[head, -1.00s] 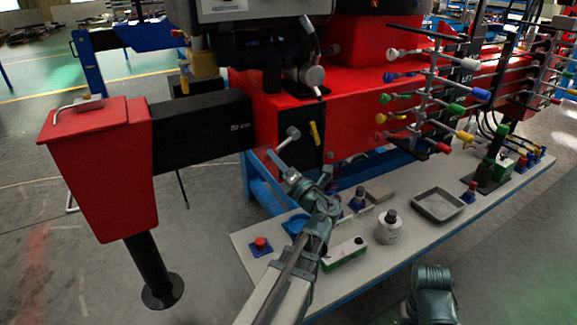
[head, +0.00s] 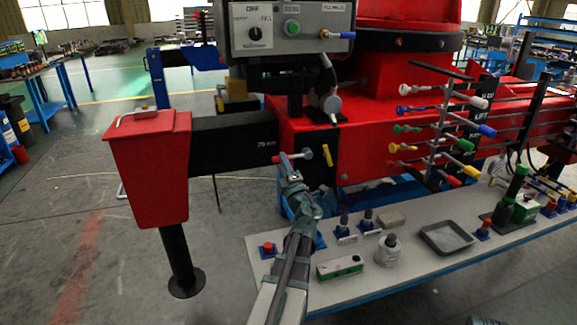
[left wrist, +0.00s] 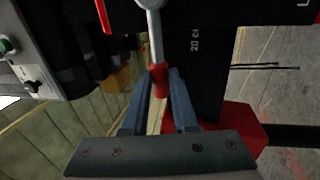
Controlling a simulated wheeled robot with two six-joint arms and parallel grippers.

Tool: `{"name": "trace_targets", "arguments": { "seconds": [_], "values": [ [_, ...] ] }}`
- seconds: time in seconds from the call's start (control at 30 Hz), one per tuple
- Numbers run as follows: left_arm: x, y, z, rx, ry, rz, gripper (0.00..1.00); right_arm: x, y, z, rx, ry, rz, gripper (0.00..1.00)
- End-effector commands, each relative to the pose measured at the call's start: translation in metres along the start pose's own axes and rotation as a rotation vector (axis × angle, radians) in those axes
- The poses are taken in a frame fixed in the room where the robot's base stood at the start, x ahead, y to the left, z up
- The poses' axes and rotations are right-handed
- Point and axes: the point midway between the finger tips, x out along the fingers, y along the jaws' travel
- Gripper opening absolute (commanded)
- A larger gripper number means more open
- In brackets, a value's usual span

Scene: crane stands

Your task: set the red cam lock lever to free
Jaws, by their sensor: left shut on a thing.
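The cam lock lever (head: 295,156) sits on the black end plate of the red outrigger box in the head view. It has a grey shaft, a rounded pivot end and a red grip, and points left. My left gripper (head: 283,164) is at the grip end. In the left wrist view, the red grip (left wrist: 160,75) lies between the two blue fingers of my left gripper (left wrist: 159,98), which are closed on it. The grey shaft runs up to the pivot at the top.
A yellow handle (head: 327,155) is just right of the lever. The black beam (head: 235,141) and red stabiliser housing (head: 152,165) are to the left.

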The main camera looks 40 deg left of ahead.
Motion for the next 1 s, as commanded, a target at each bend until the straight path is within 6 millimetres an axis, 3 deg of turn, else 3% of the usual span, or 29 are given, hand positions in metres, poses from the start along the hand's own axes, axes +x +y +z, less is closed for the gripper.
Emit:
{"name": "trace_targets", "arguments": {
  "seconds": [0.43, 0.47, 0.6, 1.0],
  "values": [
    [0.0017, 0.0009, 0.0009, 0.015, -0.005, 0.002, 0.00, -0.0008, 0.0001, 0.0001, 0.000, 0.000, 0.000, 0.50],
    [0.0016, 0.0009, 0.0009, 0.014, -0.005, 0.002, 0.32, -0.0008, 0.0001, 0.0001, 0.000, 0.000, 0.000, 0.50],
    [0.0016, 0.0008, 0.0007, 0.012, -0.004, 0.002, 0.57, -0.0007, 0.0001, 0.0001, 0.000, 0.000, 0.000, 0.50],
    [-0.0008, 0.0001, -0.0009, 0.010, -0.003, 0.001, 0.57, 0.0003, 0.0000, 0.0000, 0.000, 0.000, 0.000, 0.50]
  ]
}}
